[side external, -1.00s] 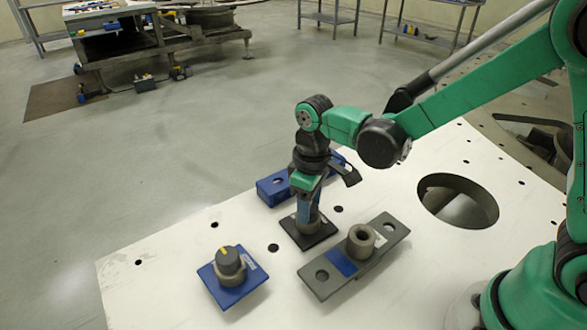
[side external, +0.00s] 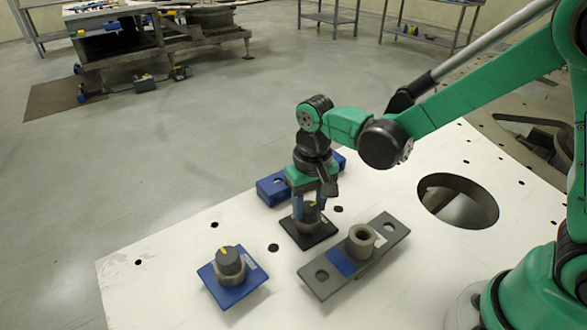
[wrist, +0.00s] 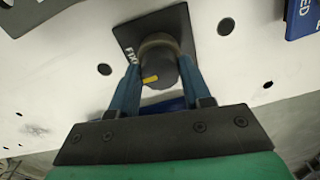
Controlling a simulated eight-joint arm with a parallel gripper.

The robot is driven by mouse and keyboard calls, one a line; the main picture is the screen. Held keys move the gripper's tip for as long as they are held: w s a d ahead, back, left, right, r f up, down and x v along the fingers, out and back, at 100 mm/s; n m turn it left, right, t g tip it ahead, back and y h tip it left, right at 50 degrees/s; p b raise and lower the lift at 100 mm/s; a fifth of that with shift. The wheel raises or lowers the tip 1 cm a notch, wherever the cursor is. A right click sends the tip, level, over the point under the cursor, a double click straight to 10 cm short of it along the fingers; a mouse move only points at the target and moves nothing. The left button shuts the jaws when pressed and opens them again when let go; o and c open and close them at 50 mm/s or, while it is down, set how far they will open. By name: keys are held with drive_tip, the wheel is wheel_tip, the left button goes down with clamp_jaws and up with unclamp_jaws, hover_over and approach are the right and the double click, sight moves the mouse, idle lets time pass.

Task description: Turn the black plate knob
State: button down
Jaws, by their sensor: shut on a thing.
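The black plate (side external: 318,238) lies flat on the white table, and its round grey knob (side external: 309,216) stands up from it. In the wrist view the knob (wrist: 157,70) has a dark top with a yellow mark near its lower edge, and the black plate (wrist: 181,27) shows around it. My gripper (side external: 309,208) points down over the plate with its two blue fingers on opposite sides of the knob. In the wrist view my gripper (wrist: 160,72) is shut on the knob.
A blue plate with a dark knob (side external: 230,267) sits at the front left. A long grey plate with a hollow post (side external: 361,242) lies close to the right, and a blue block (side external: 271,189) is behind. The white table (side external: 170,270) has a large round hole at right.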

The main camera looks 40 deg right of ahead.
sight(310, 206)
idle(0.4)
drive_tip(key=shift+c, duration=1.8)
unclamp_jaws()
drive_tip(key=shift+r, duration=0.1)
drive_tip(key=shift+r, duration=2.75)
drive_tip(key=shift+d, duration=0.1)
drive_tip(key=s+d+r+n+t, duration=0.1)
drive_tip(key=s+d+r+t, duration=0.3)
drive_tip(key=d+t, duration=0.3)
drive_tip(key=shift+s+d+r+n, duration=0.15)
drive_tip(key=shift+s+r+n, duration=0.2)
drive_tip(key=shift+s, duration=0.55)
